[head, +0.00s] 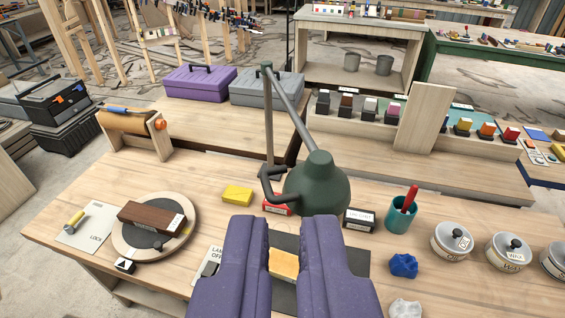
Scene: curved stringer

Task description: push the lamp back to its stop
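The fingertips are just in front of the lamp shade in the picture. I cannot tell whether they touch it. The stop is not clearly visible.
On the wooden table (75,225) are a turntable with a brown block (152,217), a yellow block (237,195), a red box (275,205), a black box (359,219), a teal cup (400,215), blue putty (403,265) and lidded tins (452,241). Toolboxes (198,88) stand behind.

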